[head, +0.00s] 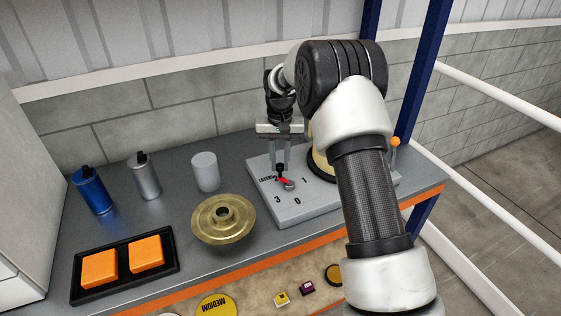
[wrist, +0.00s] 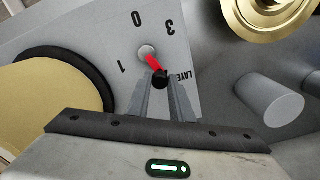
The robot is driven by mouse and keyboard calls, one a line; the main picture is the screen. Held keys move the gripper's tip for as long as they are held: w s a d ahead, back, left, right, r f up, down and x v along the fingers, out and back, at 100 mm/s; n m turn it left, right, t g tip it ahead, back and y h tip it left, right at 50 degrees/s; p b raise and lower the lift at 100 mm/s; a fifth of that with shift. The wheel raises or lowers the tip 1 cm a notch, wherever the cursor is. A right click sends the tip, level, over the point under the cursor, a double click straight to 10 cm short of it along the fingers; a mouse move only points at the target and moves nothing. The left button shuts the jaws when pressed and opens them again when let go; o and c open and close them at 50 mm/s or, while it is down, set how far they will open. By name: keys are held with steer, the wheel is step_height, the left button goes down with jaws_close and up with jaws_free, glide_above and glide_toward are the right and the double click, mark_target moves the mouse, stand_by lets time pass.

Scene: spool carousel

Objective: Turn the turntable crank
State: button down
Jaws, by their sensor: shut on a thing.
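The crank is a red arm (wrist: 155,63) on a round metal pivot (wrist: 146,51) with a black knob (wrist: 161,80) at its outer end. It is mounted on a grey base plate (head: 292,213) marked with 0, 1, 3 and partly hidden lettering. In the wrist view the knob lies between my fingertips, and the red arm points from the pivot toward my gripper (wrist: 163,88). In the head view my gripper (head: 280,165) reaches down from above, shut on the black knob.
A brass spool (head: 223,220) stands left of the base plate. A grey cylinder (head: 205,172), a silver bottle (head: 144,177) and a blue bottle (head: 92,191) stand further left. A black tray (head: 168,266) holds orange blocks. An orange-tipped lever (head: 395,142) stands at the right.

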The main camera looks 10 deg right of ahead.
mark_target(280, 165)
steer(key=shift+a+r, duration=0.1)
steer(key=c, duration=1.6)
jaws_free()
steer(key=shift+o, duration=0.2)
step_height(280, 165, up, 17)
steer(key=shift+r, duration=0.15)
steer(key=shift+r, duration=0.1)
